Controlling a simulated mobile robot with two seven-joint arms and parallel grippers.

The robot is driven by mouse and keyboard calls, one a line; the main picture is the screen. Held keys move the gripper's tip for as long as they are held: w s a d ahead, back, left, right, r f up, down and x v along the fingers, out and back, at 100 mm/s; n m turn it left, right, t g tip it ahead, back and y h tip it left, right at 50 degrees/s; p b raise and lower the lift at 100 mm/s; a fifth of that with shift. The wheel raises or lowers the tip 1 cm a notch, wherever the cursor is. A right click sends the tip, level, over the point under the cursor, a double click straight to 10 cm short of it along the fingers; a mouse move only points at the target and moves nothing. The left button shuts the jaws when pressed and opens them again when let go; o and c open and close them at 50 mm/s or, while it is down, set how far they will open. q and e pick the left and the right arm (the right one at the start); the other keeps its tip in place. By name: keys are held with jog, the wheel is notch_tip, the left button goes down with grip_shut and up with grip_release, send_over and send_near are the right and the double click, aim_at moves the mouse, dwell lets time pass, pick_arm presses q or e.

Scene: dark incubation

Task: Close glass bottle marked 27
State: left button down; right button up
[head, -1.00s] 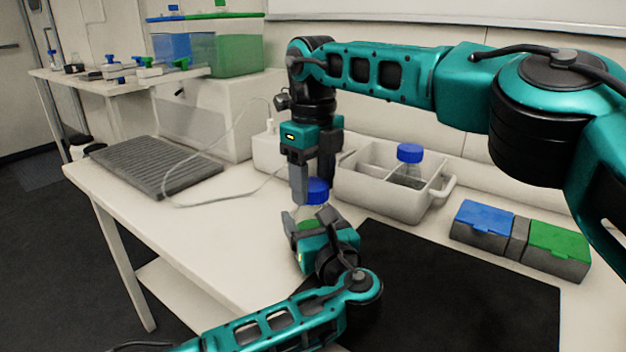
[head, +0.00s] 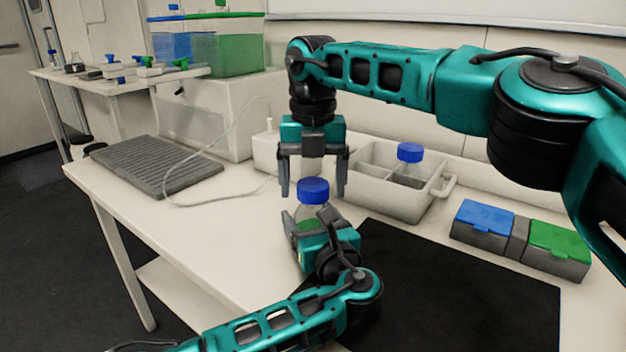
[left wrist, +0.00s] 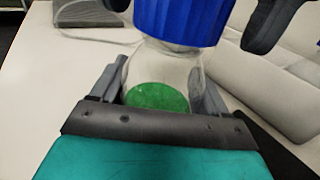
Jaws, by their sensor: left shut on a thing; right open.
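A glass bottle (head: 306,212) with a blue cap (head: 313,190) on its neck and green liquid inside is upright in my left gripper (head: 304,228). In the left wrist view the left fingers are around the glass body (left wrist: 170,75), below the blue cap (left wrist: 183,20). No number is readable on it. My right gripper (head: 313,188) points down above the bottle, its fingers spread on either side and a little above the cap. It is open, and in the left wrist view its fingertips show beside the cap.
A white divided bin (head: 378,195) behind holds another blue-capped bottle (head: 410,165). Blue (head: 485,217) and green (head: 560,240) lidded boxes stand at the right. A black mat (head: 470,290) lies in front; a grey ribbed mat (head: 155,168) lies left.

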jog(key=shift+r, duration=3.75)
pick_arm(q)
grip_release()
jog(key=p+v, duration=0.2)
jog(key=v, duration=1)
jog(key=shift+s+d+r, duration=0.1)
jog(key=shift+s, duration=0.05)
jog(key=shift+s+d, duration=0.1)
jog(key=shift+s, duration=0.15)
pick_arm(e)
notch_tip(320, 180, up, 2)
jog(key=shift+r, duration=0.2)
